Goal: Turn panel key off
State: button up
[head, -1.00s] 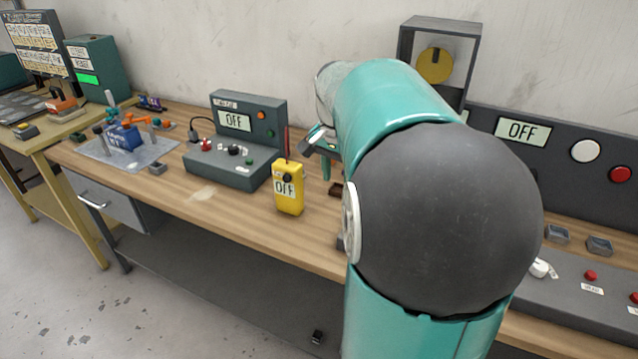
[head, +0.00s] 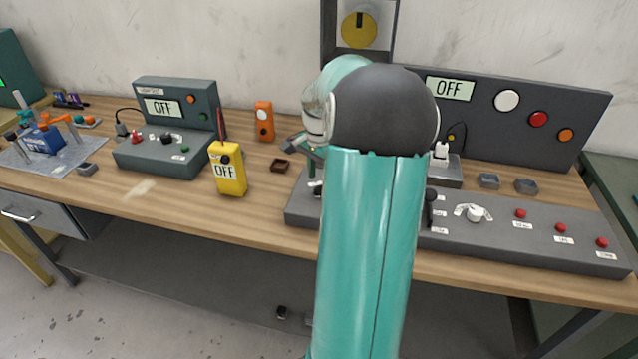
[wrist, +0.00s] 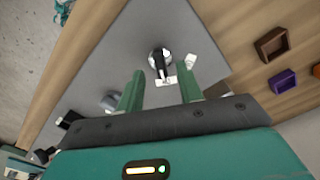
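The grey control panel (head: 560,250) runs along the front right of the bench, and my arm hides part of it. In the wrist view, a round silver switch with a black handle, which looks like the panel key (wrist: 160,60), stands on the grey panel face (wrist: 130,40). A small white label lies just below it and a white tag to its right. My gripper (wrist: 162,78) is open and empty, its two green fingers apart on either side of the line to the key. The gap in depth is hard to judge. In the head view my arm mostly hides the gripper.
The upright back panel (head: 590,110) shows an OFF screen (head: 450,88).

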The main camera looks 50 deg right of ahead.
aim_at(321, 186)
jog(key=shift+f, duration=1.75)
jog(key=shift+c, duration=0.5)
grip_shut()
jog(key=shift+n, duration=0.3)
jog(key=n, duration=1.1)
jog(key=shift+s, duration=0.2)
jog(key=shift+n, duration=0.3)
